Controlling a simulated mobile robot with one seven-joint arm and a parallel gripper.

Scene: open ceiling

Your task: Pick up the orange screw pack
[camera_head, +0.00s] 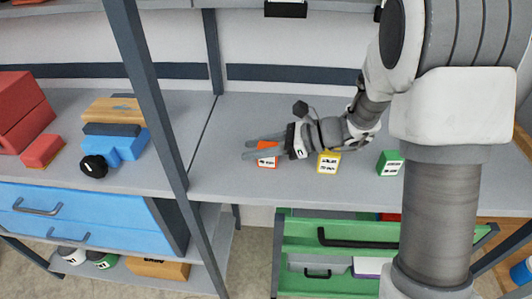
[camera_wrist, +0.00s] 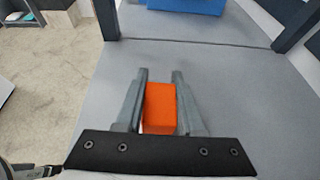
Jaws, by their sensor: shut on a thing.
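The orange screw pack (camera_wrist: 160,107) is a small orange box with a white label on its front. In the wrist view it sits between the two fingers of my gripper (camera_wrist: 159,90), which is shut on it. In the head view the pack (camera_head: 267,161) is at the left end of my arm, over the grey shelf (camera_head: 235,184), partly hidden by my gripper (camera_head: 262,152). I cannot tell if the pack touches the shelf.
A yellow pack (camera_head: 328,163) and a green pack (camera_head: 390,163) stand to the right on the shelf. A dark upright post (camera_head: 160,100) stands to the left. Beyond it are blue items (camera_head: 122,146) and red boxes (camera_head: 18,105). Green drawers (camera_head: 330,256) are below.

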